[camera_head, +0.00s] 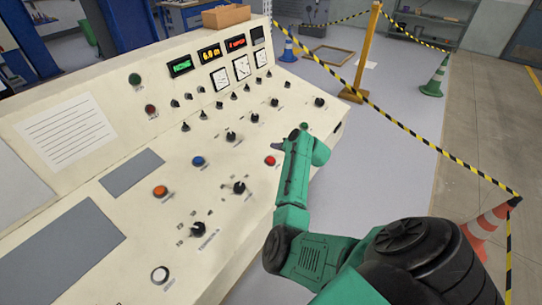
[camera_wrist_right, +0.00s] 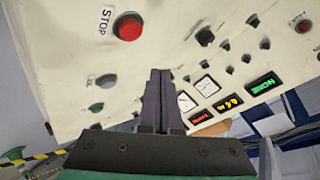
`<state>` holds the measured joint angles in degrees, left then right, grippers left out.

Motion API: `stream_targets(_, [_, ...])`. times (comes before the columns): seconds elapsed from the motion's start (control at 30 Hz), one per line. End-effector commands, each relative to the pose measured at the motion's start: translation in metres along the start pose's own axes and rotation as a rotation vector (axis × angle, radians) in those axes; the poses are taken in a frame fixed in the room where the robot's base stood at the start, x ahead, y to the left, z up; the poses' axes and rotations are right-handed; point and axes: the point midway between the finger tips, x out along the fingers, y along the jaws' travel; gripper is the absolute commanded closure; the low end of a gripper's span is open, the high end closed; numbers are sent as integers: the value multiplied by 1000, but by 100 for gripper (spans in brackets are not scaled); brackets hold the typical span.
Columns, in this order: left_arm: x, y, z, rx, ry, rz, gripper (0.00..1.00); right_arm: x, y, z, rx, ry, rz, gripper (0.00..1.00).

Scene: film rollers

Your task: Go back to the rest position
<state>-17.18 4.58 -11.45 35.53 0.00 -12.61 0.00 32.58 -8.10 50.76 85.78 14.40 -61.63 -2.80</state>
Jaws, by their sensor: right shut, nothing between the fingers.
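My right gripper (camera_head: 289,166) is over the right part of the cream control panel (camera_head: 165,205), close to the red button (camera_head: 270,160). In the right wrist view its two dark fingers (camera_wrist_right: 160,75) are pressed together with nothing between them. That view also shows the red button (camera_wrist_right: 128,27), labelled STOP, and a green button (camera_wrist_right: 96,107) near the panel's edge. I cannot tell whether the fingertips touch the panel. My left gripper is not in view.
The panel carries several knobs, a blue button (camera_head: 198,161), an orange button (camera_head: 160,192) and lit displays (camera_head: 208,53). Striped tape (camera_head: 432,138) runs between a yellow post (camera_head: 366,50) and an orange cone (camera_head: 488,226). A green cone (camera_head: 436,76) stands behind.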

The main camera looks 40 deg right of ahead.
Motion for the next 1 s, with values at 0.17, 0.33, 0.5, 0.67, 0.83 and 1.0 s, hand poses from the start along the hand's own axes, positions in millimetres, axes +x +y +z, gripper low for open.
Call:
stream_targets(0.17, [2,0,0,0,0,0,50,1,1,1,0,0,0,100])
stream_targets(0.33, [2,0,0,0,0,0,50,1,1,1,0,0,0,100])
stream_targets(0.5, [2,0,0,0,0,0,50,1,1,1,1,0,0,100])
stream_targets(0.67, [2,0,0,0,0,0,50,1,1,1,1,0,0,100])
stream_targets(0.83, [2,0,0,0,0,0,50,-9,11,2,-62,-13,38,100])
stream_targets(1.0, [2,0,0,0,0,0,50,-59,32,36,-428,-143,202,100])
